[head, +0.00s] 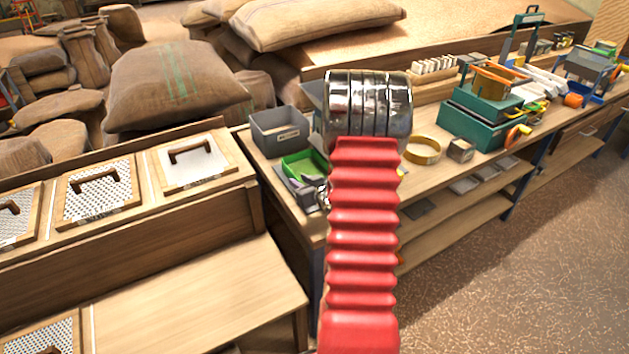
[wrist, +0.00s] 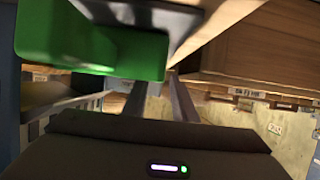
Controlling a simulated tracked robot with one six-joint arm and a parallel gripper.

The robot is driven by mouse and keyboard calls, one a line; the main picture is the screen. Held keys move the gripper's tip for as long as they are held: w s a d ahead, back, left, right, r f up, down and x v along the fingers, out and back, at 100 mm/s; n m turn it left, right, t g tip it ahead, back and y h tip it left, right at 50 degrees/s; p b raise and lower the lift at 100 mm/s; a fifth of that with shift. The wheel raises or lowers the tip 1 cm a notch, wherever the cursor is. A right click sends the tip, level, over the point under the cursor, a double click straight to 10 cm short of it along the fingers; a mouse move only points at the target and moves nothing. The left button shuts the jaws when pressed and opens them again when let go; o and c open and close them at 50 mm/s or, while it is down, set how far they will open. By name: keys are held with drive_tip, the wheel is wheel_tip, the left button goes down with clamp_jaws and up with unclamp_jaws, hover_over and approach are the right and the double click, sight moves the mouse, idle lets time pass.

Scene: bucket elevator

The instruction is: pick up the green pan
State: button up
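The green pan (head: 303,163) sits on the workbench beside a grey bin, and my red arm stands in front of its right side. In the wrist view a large green surface, the pan (wrist: 85,45), fills the upper left very close to the camera. My gripper (wrist: 158,88) shows there as two dark fingers with a gap between them. It is open, with nothing seen between the fingers. The pan is just beyond and left of the fingers, and it overlaps the left fingertip. I cannot tell whether they touch. In the head view my arm mostly hides the gripper.
The grey labelled bin (head: 281,131) stands behind the pan. A brass ring (head: 422,151) and teal boxes (head: 482,118) are farther right on the workbench (head: 450,185). Wooden lids with handles (head: 190,160) are at left. Sacks (head: 175,85) lie behind. The floor at right is clear.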

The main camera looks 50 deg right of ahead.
drive_tip(key=shift+c, duration=0.5)
clamp_jaws()
drive_tip(key=shift+r, duration=0.1)
idle(0.7)
